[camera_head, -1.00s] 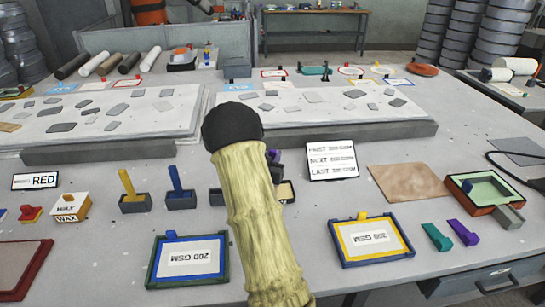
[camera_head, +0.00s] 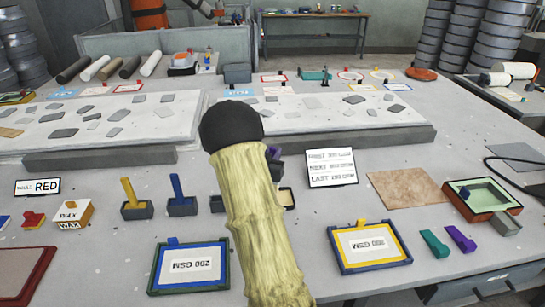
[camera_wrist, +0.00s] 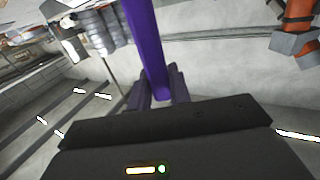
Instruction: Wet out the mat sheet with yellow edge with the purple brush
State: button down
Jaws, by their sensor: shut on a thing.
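The mat sheet with yellow edge (camera_head: 345,239) lies flat in a blue frame at the front right of the table in the head view, with a yellow tab at its far side and a printed GSM label. My gripper (camera_wrist: 158,92) is shut on the purple brush (camera_wrist: 148,40) in the wrist view; its long purple handle rises between the fingers. The brush's bristle end cannot be made out.
A blue-edged sheet in a green frame (camera_head: 153,270) lies at front left. Yellow (camera_head: 128,190) and blue (camera_head: 176,187) brushes stand in grey holders. A sign (camera_head: 331,168), brown sheet (camera_head: 408,190), green-lined tray (camera_head: 462,208) and teal and purple pieces (camera_head: 460,238) sit right. Long pale moulds lie behind.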

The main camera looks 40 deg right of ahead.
jog(key=shift+r+p, duration=0.6)
jog(key=shift+r, duration=0.8)
jog(key=shift+f, duration=0.1)
